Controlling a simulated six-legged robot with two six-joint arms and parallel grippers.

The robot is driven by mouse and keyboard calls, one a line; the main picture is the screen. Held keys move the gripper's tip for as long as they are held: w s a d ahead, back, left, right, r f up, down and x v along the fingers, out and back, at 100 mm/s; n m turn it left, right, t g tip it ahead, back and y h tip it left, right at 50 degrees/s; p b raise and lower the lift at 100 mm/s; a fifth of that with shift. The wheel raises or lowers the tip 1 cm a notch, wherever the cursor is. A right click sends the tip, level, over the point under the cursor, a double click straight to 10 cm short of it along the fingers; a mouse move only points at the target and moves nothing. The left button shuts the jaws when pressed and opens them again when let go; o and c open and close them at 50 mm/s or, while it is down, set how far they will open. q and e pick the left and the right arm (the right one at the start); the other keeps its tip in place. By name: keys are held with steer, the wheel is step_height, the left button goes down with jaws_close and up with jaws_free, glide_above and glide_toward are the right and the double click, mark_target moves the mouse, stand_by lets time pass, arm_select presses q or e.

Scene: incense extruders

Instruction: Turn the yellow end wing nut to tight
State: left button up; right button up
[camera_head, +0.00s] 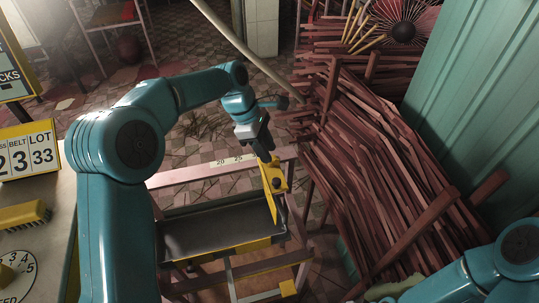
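A yellow end piece (275,177) stands at the right end of a dark trough (215,229). A small dark knob shows on its face; I cannot make out the wing nut's shape or how tight it is. My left gripper (266,157) points down from its teal arm and is at the top of the yellow piece. The fingers are dark and small, and I cannot tell whether they touch it or are open or shut. My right arm shows at the lower right, but its gripper is out of view.
A large heap of reddish sticks (375,165) fills the right side beside a teal corrugated wall (480,90). At the left a table holds a yellow brush (24,216), a number sign (28,152) and a dial (14,275). Tiled floor lies behind the trough.

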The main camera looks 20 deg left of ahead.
arm_select(q)
steer(key=shift+x, duration=1.25)
jaws_close()
